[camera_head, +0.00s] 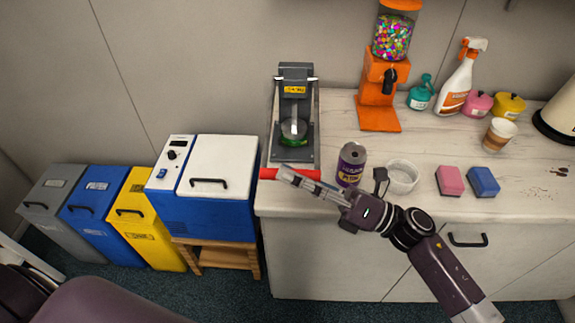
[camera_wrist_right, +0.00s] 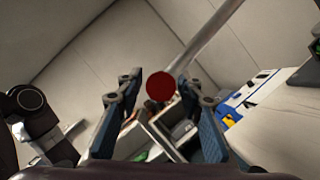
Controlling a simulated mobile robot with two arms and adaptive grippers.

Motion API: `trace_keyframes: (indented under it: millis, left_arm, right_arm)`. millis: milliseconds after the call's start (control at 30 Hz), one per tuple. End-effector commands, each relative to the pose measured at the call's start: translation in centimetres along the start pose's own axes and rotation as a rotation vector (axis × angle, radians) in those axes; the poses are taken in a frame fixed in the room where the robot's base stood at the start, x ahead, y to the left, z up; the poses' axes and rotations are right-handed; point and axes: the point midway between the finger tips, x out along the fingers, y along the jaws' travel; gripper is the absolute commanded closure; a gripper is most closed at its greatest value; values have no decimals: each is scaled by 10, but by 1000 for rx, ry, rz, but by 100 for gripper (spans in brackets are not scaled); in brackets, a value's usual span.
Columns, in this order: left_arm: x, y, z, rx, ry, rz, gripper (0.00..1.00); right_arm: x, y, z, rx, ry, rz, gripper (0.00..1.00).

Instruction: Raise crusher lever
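The crusher (camera_head: 297,80) is a dark grey upright press at the left end of the white counter. Its lever shows as a red handle (camera_head: 268,174) lying low across its front; in the right wrist view the handle (camera_wrist_right: 160,86) appears end-on as a red disc, with a pale metal rod (camera_wrist_right: 212,38) behind. A round silvery and green thing (camera_head: 293,131) sits inside the crusher. My right gripper (camera_head: 286,174) is at the handle, partly covering it. Its fingers (camera_wrist_right: 160,112) are apart with the red end between them in the picture; contact cannot be told. My left gripper is not in view.
A purple can (camera_head: 351,164) and a clear bowl (camera_head: 402,177) stand close to my right gripper. Pink (camera_head: 450,181) and blue (camera_head: 483,182) sponges lie right. An orange candy dispenser (camera_head: 381,85) stands behind. A blue-white cooler (camera_head: 212,190) and several bins are left.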

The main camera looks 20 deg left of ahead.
Motion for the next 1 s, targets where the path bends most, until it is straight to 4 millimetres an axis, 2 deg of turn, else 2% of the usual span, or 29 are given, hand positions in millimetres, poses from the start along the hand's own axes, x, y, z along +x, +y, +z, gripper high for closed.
trace_keyframes:
  millis: [133,400,733,1000]
  left_arm:
    - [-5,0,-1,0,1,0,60]
    - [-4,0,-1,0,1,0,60]
    - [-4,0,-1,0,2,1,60]
    - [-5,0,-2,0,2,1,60]
  right_arm:
    - [11,0,0,0,1,0,66]
    - [13,0,-1,0,1,0,66]
    - [12,0,0,0,0,0,100]
    - [12,0,0,1,0,0,100]
